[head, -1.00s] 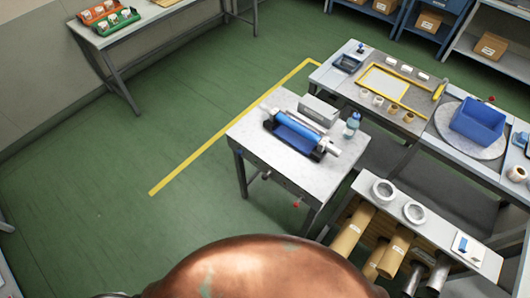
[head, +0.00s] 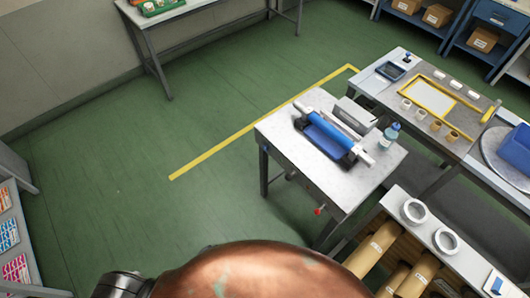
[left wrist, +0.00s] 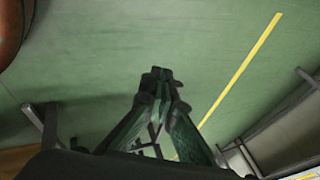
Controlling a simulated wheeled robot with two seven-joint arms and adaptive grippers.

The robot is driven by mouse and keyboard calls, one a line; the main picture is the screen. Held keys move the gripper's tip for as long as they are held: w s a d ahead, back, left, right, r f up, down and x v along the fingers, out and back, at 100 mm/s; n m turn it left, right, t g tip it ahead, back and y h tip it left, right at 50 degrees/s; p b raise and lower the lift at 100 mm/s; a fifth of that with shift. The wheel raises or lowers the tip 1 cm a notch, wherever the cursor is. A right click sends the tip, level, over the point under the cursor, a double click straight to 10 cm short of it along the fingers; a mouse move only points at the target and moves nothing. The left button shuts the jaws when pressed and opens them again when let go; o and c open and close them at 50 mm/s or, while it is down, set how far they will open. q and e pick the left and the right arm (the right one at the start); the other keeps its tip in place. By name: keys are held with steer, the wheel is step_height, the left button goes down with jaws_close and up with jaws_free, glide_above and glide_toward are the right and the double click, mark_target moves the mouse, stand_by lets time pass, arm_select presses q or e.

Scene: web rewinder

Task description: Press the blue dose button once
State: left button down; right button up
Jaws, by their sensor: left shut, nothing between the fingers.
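No blue dose button can be made out for certain. A clear bottle with a blue top (head: 391,134) stands on the right side of the small grey table (head: 285,128); its top is too small to tell whether it is a button. A small blue-topped knob (head: 407,57) shows on the far bench. My left gripper (left wrist: 158,76) is shut and empty in the left wrist view, with green floor beyond it and nothing touching its tips. In the head view its fingers are not visible. My right gripper is not in view.
A blue roll in a cradle (head: 331,134) and a grey box (head: 356,115) share the small table. A rack with brown rolls (head: 371,249) stands at right, near the table. A yellow floor line (head: 240,134) runs left of the table. The green floor (head: 130,190) at left is clear.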

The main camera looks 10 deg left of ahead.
mark_target(266, 148)
arm_select(q)
steer(key=w+d+r+m+t+b, duration=0.1)
steer(key=w+r+m+t+b, duration=0.2)
steer(key=w, duration=0.5)
steer(key=w+d+r+m+b, duration=0.1)
steer(key=w+d+r+m, duration=0.1)
steer(key=w+r, duration=0.45)
steer(key=w+d+r+m+t+b, duration=0.2)
steer(key=w+r+m+t+b, duration=0.2)
steer(key=w+r, duration=0.5)
steer(key=w+d+r+m+t+y+b, duration=0.1)
steer(key=w+d+r+m+t+b, duration=0.2)
steer(key=r, duration=1.1)
steer(key=w+m+t+b, duration=0.1)
steer(key=w+m, duration=0.2)
steer(key=w, duration=0.3)
steer(key=shift+w+d+r, duration=0.15)
steer(key=shift+d+r, duration=0.2)
steer(key=shift+r, duration=0.05)
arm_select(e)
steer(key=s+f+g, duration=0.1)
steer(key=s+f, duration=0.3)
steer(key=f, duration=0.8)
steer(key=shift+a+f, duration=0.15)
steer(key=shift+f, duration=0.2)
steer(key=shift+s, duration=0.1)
